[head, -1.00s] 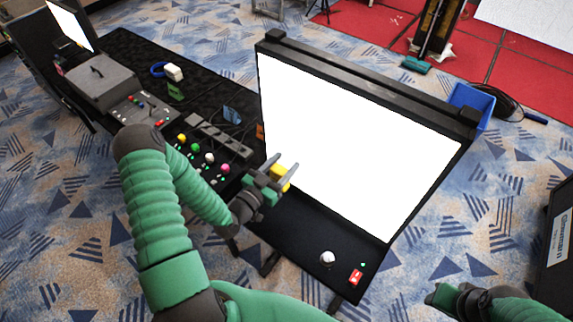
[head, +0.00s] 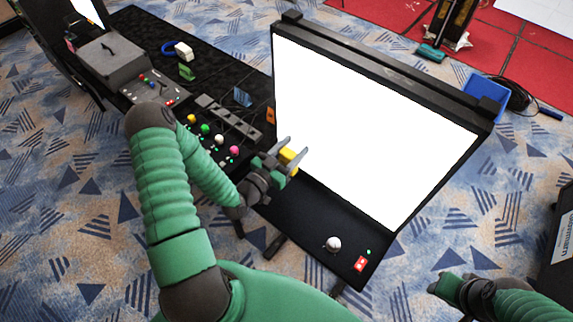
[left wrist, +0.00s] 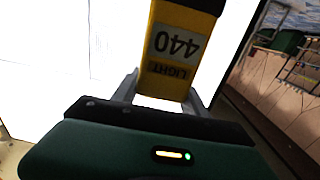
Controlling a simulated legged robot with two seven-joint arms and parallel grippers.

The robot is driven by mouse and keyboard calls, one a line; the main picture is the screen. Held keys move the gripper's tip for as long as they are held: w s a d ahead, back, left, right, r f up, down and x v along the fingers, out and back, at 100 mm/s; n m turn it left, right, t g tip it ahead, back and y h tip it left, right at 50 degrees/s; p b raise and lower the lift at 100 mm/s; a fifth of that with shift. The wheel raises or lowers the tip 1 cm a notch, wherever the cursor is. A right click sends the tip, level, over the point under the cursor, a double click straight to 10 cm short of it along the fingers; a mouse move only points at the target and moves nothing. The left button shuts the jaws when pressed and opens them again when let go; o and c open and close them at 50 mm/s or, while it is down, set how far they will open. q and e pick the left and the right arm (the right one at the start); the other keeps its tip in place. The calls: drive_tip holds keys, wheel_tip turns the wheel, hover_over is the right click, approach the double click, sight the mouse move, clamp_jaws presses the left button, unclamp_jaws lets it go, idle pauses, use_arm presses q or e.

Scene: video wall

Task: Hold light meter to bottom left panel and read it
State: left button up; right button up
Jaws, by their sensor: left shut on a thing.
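My left gripper (head: 284,158) is shut on the yellow light meter (head: 288,154). In the left wrist view the light meter (left wrist: 173,50) stands between the fingers, and its label reads "440" and "LIGHT", upside down in the picture. The white lit panel (head: 370,125) fills a black frame. The meter is in front of its lower left part; I cannot tell whether they touch. In the left wrist view the bright panel (left wrist: 45,60) lies behind the meter. My right gripper (head: 440,285) is at the lower right, away from the panel; its fingers are not clear.
A black table (head: 315,215) runs below the panel, with a white ball (head: 333,244) and a red switch (head: 361,263) on it. Coloured knobs (head: 205,129), a grey case (head: 105,60) and a blue and white roll (head: 182,51) lie left. A blue bin (head: 487,96) stands behind the panel.

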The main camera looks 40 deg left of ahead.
use_arm(q)
drive_tip(key=shift+s+a+f, duration=0.1)
drive_tip(key=shift+s+a, duration=0.2)
drive_tip(key=s, duration=0.5)
drive_tip(key=s+b, duration=0.1)
drive_tip(key=s, duration=0.1)
drive_tip(key=shift+s+d, duration=0.25)
drive_tip(key=shift+s, duration=0.05)
drive_tip(key=s, duration=0.3)
drive_tip(key=s+a, duration=0.1)
drive_tip(key=s, duration=0.1)
drive_tip(key=shift+s, duration=0.4)
drive_tip(key=shift+d, duration=0.15)
